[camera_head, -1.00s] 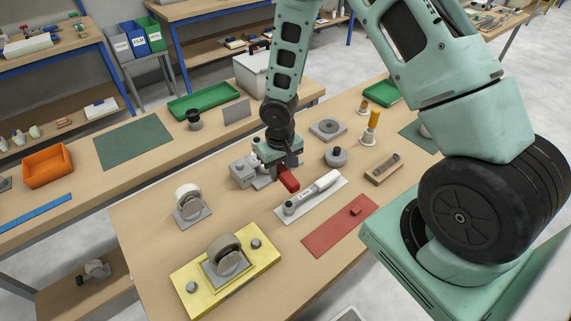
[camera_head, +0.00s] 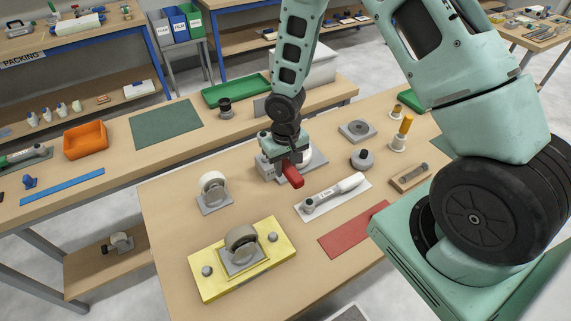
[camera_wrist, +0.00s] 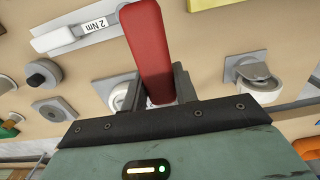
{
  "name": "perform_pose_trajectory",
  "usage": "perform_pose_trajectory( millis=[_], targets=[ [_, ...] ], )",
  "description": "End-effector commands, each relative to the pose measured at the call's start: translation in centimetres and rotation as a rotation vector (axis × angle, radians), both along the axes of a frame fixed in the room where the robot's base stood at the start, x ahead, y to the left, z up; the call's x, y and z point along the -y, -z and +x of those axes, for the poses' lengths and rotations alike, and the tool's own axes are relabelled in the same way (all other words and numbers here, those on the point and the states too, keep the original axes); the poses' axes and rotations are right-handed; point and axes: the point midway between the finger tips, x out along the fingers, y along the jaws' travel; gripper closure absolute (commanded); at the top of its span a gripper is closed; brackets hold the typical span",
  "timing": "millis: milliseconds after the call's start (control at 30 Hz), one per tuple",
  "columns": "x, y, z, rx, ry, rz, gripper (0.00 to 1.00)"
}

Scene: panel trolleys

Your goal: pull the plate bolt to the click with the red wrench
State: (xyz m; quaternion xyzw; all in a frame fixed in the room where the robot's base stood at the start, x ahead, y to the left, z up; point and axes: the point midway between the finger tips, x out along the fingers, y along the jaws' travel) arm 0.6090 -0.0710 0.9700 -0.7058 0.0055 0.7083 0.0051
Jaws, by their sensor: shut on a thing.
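My gripper (camera_head: 287,158) hangs over the middle of the table and is shut on the red wrench (camera_head: 293,175). The wrench's red handle sticks out toward the camera; it also fills the upper middle of the wrist view (camera_wrist: 150,50), between the fingers. Its working end is hidden. The yellow plate (camera_head: 208,289) lies at the table's front left, apart from the gripper, with a caster (camera_head: 241,242) on its middle. One grey bolt head (camera_head: 207,271) is at its left end and another (camera_head: 273,237) at its right end. A yellow corner shows at the wrist view's top right.
A white wrench (camera_head: 335,191), marked 2 Nm in the wrist view, lies on a pale mat. A red mat (camera_head: 350,232) lies in front of it. A caster (camera_head: 213,187) stands left of my gripper; a grey fixture (camera_head: 267,168) is close by it. A round grey knob (camera_head: 362,159) stands right.

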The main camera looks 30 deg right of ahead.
Motion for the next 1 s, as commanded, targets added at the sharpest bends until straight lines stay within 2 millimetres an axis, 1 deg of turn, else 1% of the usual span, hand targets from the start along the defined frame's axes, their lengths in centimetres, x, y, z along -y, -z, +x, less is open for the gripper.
perform_pose_trajectory(
  millis=[33,100,300,500,700,1000],
  targets=[
    [0.0,1.0,0.0,0.001,0.000,0.000,1.00],
    [0.0,1.6,0.0,0.001,-0.001,0.000,1.00],
    [0.0,3.4,0.0,0.001,0.000,0.001,1.00],
    [0.0,4.7,0.1,0.002,0.000,0.001,1.00],
    [0.0,5.2,0.1,0.002,-0.001,0.001,1.00],
    [0.0,5.2,0.1,0.002,-0.001,0.001,1.00]
  ],
)
